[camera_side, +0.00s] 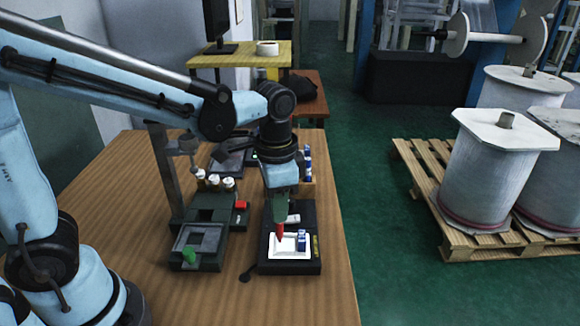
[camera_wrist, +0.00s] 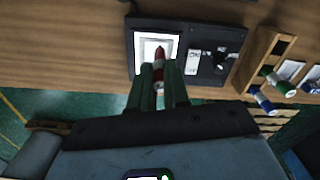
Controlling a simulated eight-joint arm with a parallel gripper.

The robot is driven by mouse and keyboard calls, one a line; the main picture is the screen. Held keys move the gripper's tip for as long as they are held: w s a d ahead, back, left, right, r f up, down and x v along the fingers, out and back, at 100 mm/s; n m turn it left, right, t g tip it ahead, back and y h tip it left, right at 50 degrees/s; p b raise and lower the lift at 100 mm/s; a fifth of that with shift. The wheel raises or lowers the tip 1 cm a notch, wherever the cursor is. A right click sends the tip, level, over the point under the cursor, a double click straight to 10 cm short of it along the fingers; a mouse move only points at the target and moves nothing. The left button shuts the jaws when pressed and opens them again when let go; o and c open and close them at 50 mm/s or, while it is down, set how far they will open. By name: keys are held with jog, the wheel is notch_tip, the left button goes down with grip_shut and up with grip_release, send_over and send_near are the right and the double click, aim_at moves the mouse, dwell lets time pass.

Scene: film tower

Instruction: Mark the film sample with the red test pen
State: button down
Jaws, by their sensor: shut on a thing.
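My gripper (camera_side: 281,210) is shut on the red test pen (camera_side: 280,231), which points down. The pen's tip is over the white film sample (camera_side: 290,252) on a black stand at the table's front; I cannot tell whether it touches. In the wrist view the red pen (camera_wrist: 159,56) sits between the green fingers of my gripper (camera_wrist: 160,88), with its tip over the white-framed sample (camera_wrist: 143,42). A small blue and white object (camera_side: 301,241) stands at the sample's right side in the side view.
A wooden pen holder (camera_wrist: 258,55) with blue and green pens (camera_wrist: 272,78) is beside the black stand (camera_wrist: 222,38). Several white-capped bottles (camera_side: 214,182) stand behind. The table's front is mostly clear.

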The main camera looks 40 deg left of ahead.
jog(key=shift+w+a, duration=0.2)
dwell(0.6)
jog(key=shift+r, duration=3.5)
jog(key=shift+w, duration=0.1)
